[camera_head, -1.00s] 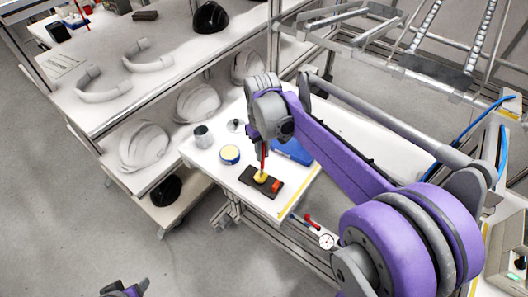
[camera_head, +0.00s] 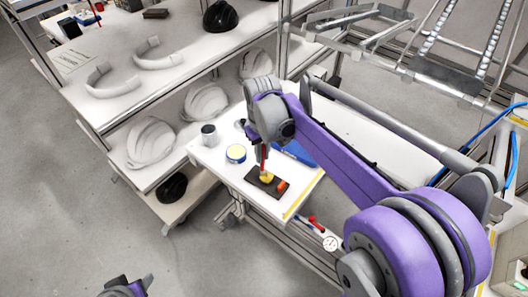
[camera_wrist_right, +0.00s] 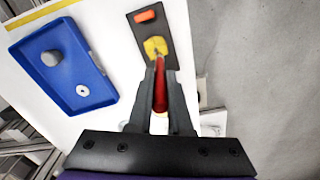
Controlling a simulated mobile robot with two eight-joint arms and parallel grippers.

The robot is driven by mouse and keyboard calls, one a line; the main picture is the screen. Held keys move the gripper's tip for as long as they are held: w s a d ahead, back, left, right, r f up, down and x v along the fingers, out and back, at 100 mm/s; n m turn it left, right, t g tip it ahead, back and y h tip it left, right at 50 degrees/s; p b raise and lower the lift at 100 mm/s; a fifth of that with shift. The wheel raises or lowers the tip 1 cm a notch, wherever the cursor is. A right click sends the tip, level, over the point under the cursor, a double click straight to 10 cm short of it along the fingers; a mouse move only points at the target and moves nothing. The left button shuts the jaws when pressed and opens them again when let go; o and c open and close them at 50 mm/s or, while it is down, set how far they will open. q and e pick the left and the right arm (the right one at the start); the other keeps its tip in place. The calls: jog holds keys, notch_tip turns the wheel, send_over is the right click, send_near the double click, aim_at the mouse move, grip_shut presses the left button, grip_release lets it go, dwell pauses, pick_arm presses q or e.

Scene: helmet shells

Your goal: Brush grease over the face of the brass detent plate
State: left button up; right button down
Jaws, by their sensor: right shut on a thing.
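The brass detent plate (camera_head: 267,177) is a small yellow piece on a dark base block (camera_head: 254,187), lying on the white bench top. In the right wrist view the plate (camera_wrist_right: 154,46) shows ahead of the fingertips. My right gripper (camera_wrist_right: 160,72) is shut on the red handle of a brush (camera_wrist_right: 160,92). The brush reaches down to the plate and its tip appears to touch the face; bristles and any grease are hard to make out. In the head view the right gripper (camera_head: 263,150) is above the plate. My left gripper (camera_head: 126,288) shows only partly at the bottom edge, far from the bench.
An orange-red block (camera_wrist_right: 145,16) sits on the same base. A blue tray (camera_wrist_right: 66,98) with small parts lies beside it. A round tin (camera_head: 236,154) and a grey cup (camera_head: 209,134) stand left of the plate. Shelves with helmet shells (camera_head: 151,142) stand further left.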

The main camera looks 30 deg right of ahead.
jog(key=shift+s+a, duration=0.15)
jog(key=shift+s, duration=0.1)
jog(key=shift+s, duration=0.4)
jog(key=shift+s, duration=0.3)
jog(key=shift+s+d, duration=0.2)
jog(key=shift+s, duration=0.05)
jog(key=shift+s+d, duration=0.1)
jog(key=shift+d, duration=0.25)
jog(key=shift+d, duration=0.45)
jog(key=shift+w+d, duration=0.15)
jog(key=shift+w, duration=0.15)
